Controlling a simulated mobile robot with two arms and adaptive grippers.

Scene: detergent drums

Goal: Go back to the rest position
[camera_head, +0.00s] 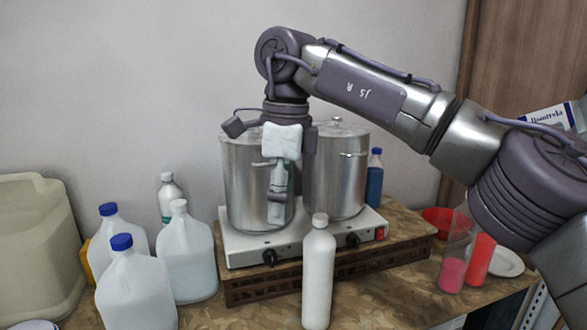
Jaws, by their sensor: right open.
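My right arm reaches in from the right, and its wrist bends down in front of the left steel pot (240,190). My right gripper (278,203) points down in front of that pot, above the white double hotplate (310,240). It is open, and I see nothing held in it. I cannot tell whether it touches the pot. The right steel pot (337,180) stands beside it on the hotplate, its lid partly behind my wrist. My left gripper is not in view.
A white bottle (318,275) stands in front of the hotplate. White jugs with blue caps (135,290) and a large beige canister (38,245) crowd the left. A blue bottle (374,180) is behind.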

